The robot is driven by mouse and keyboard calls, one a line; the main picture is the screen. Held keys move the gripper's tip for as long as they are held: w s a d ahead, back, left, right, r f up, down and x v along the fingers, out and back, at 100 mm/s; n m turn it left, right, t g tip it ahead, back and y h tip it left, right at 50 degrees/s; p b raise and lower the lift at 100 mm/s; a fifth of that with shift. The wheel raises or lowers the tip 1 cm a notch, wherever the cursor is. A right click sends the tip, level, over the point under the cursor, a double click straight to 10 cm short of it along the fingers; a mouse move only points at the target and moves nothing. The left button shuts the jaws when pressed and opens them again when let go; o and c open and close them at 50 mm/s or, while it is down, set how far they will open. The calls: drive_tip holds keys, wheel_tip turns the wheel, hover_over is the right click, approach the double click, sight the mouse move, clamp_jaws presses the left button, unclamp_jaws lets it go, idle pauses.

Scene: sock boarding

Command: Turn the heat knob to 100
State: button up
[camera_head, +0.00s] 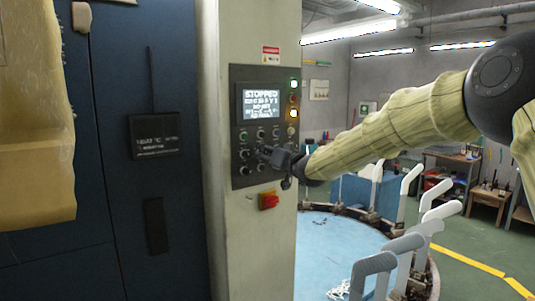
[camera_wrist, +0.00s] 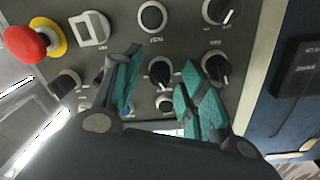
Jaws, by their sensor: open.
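The control panel (camera_head: 238,170) stands on a pale column, with a lit screen (camera_head: 261,104) reading STOPPED above rows of round knobs. The labels are too small or blurred to read, so I cannot tell which knob is the heat knob. My gripper (camera_head: 268,153) is at the knob rows, partly covering them. In the wrist view, my gripper (camera_wrist: 163,62) is open, with its teal-padded fingers on either side of a black knob (camera_wrist: 160,72). I cannot tell whether they touch it. Another black knob (camera_wrist: 217,67) is beside the right finger, partly hidden by it.
A red button on a yellow base (camera_head: 269,200) sits below the knobs; it also shows in the wrist view (camera_wrist: 28,42). A dark blue cabinet (camera_head: 100,190) stands left. A round blue table (camera_head: 325,250) with several pale sock forms (camera_head: 440,212) is at right.

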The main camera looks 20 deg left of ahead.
clamp_jaws()
drive_tip(key=shift+f+n+b, duration=0.15)
drive_tip(key=shift+n+b, duration=0.2)
drive_tip(key=shift+n, duration=0.05)
drive_tip(key=shift+n+b, duration=2.5)
drive_tip(key=shift+n, duration=1.1)
unclamp_jaws()
